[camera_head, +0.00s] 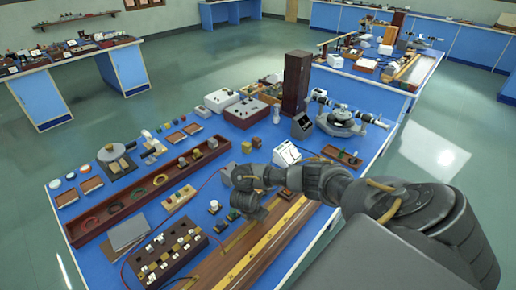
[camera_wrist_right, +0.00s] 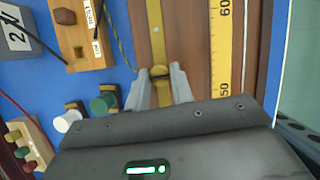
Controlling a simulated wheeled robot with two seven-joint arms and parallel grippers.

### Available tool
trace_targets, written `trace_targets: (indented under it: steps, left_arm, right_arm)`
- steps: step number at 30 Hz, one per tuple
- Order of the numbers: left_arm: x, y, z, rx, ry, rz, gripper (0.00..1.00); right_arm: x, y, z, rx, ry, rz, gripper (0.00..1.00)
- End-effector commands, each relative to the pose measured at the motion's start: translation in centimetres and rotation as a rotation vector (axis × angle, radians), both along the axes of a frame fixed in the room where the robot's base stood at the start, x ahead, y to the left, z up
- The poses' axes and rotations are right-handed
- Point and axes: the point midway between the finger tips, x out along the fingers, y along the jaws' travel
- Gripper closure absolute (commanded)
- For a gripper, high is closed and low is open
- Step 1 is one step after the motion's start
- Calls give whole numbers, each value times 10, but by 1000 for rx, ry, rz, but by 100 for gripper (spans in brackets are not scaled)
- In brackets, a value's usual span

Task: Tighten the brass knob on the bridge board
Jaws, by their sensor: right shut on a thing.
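The bridge board is a long brown wooden board (camera_head: 222,270) at the near right of the blue bench, with a yellow scale (camera_head: 268,240) along it. In the right wrist view the scale (camera_wrist_right: 221,60) and a brass strip (camera_wrist_right: 157,30) run along the board. The small round brass knob (camera_wrist_right: 159,72) sits at the strip, between my right fingertips. My right gripper (camera_wrist_right: 160,80) is shut on the knob from above. In the head view my right gripper (camera_head: 237,213) is over the board, and the knob cannot be made out there. My left gripper is in neither view.
Left of the board in the wrist view are a wooden resistance block (camera_wrist_right: 80,40) and green (camera_wrist_right: 100,104) and white (camera_wrist_right: 67,121) terminals. A box with several plugs (camera_head: 165,255) stands near the front of the bench. A tall dark block (camera_head: 296,82) stands farther back.

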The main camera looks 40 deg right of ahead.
Motion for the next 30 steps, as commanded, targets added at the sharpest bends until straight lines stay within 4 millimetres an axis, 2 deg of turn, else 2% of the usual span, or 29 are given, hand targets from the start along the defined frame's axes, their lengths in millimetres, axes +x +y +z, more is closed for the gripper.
trace_targets:
  steps: [9,24,25,29,30]
  left_arm:
    - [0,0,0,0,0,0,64]
    - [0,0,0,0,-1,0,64]
    - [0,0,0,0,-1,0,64]
    - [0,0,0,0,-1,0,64]
    - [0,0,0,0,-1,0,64]
  right_arm:
    - [2,0,1,-2,-2,-97,100]
    - [1,0,1,0,-1,-113,100]
    - [1,0,1,0,-1,-113,73]
    - [1,0,0,0,-1,-112,56]
    - [1,0,0,0,-1,-111,55]
